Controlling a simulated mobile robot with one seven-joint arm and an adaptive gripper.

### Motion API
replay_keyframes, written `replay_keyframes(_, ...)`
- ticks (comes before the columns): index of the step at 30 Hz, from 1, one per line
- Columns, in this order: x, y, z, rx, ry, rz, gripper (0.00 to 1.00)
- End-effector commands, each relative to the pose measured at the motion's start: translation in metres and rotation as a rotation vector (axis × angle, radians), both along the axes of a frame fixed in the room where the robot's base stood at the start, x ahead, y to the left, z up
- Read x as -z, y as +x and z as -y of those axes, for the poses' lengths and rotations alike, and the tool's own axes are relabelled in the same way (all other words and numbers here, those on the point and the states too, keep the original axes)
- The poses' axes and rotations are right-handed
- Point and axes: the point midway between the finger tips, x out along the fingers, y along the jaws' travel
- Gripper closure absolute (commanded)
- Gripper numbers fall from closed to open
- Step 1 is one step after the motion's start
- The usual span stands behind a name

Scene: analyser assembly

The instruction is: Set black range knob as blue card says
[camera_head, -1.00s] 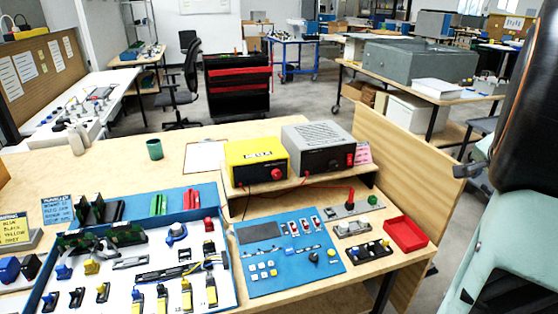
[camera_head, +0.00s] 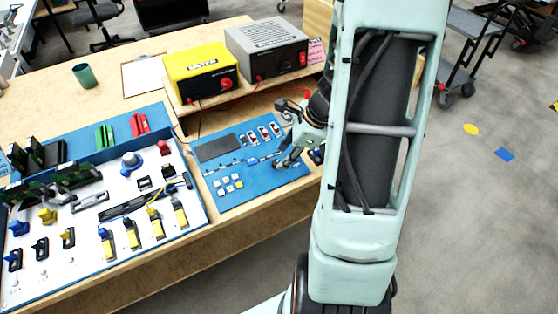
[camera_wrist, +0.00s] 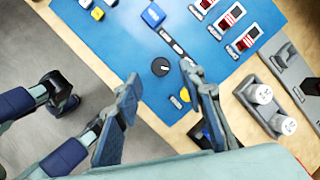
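The black range knob (camera_wrist: 160,67) shows in the wrist view as a small round knob with a white mark, on the blue control panel (camera_wrist: 112,38). My gripper (camera_wrist: 163,76) is open, with its fingers to the lower left and right of the knob. I see no contact with it. In the head view my gripper (camera_head: 284,160) is over the right part of the blue panel (camera_head: 262,196) and hides the knob.
A blue slider (camera_wrist: 152,14), red-and-white switches (camera_wrist: 243,39) and a small yellow part (camera_wrist: 185,95) are near the knob. Silver cylinders (camera_wrist: 260,93) stand to the right. The yellow meter box (camera_head: 200,73) and grey box (camera_head: 266,48) sit on the shelf behind.

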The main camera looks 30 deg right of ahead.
Motion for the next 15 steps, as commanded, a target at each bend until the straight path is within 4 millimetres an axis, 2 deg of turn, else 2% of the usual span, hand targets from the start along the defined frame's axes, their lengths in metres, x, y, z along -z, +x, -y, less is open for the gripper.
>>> replay_keyframes(1,0.011,0.002,-0.002,0.001,0.002,-0.003,0.63)
replay_keyframes(6,0.028,0.01,-0.007,0.0,-0.001,0.0,0.63)
replay_keyframes(15,0.033,0.012,-0.009,0.0,-0.002,0.001,0.63)
